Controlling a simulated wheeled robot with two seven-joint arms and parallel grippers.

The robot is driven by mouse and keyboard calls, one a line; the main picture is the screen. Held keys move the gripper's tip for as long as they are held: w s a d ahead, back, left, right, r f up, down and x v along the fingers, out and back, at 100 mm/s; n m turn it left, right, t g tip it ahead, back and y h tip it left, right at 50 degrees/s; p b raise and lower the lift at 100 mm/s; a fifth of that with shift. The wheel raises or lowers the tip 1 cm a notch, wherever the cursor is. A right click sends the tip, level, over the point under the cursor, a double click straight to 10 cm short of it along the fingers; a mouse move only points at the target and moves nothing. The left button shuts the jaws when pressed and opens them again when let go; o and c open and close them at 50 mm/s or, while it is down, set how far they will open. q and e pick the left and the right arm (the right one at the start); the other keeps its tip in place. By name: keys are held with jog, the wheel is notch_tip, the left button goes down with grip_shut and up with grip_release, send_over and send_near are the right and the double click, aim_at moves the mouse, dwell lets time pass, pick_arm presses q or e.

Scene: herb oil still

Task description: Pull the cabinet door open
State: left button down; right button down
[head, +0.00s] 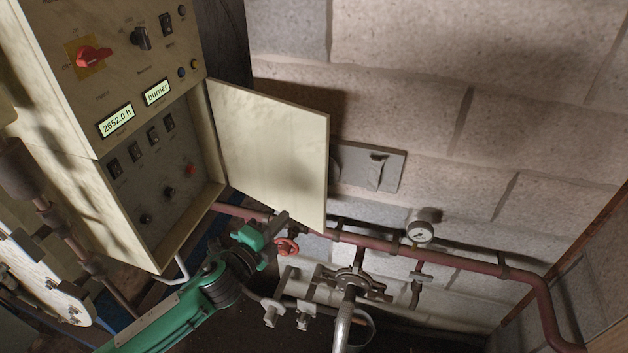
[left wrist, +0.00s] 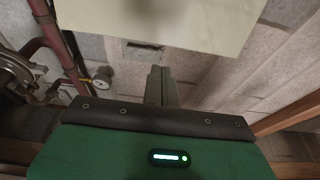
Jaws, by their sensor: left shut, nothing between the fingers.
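The cream cabinet door (head: 270,150) stands swung wide open to the right of the control cabinet (head: 85,140). Its flat face shows in the head view, and the recess with switches (head: 155,165) is uncovered. My left gripper (head: 281,219) is at the door's lower edge, shut and empty. In the left wrist view its closed fingers (left wrist: 161,78) point toward the wall, with the door panel (left wrist: 150,18) just above them. I cannot tell whether they touch the door. My right gripper is not in view.
A red-brown pipe (head: 455,259) with a gauge (head: 420,232) runs along the block wall below the door. A red valve wheel (head: 287,247) is close beside my left gripper. A grey wall plate (head: 385,168) is right of the door. A pale bent rod (head: 180,270) hangs below the cabinet.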

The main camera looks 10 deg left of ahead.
pick_arm(q)
jog(key=p, duration=0.4)
send_near(320, 181)
jog(key=x, duration=0.5)
jog(key=shift+r, duration=0.2)
jog(key=shift+p+x, duration=0.4)
jog(key=shift+x, duration=0.5)
jog(key=shift+w+f, duration=0.1)
jog(key=shift+f, duration=0.05)
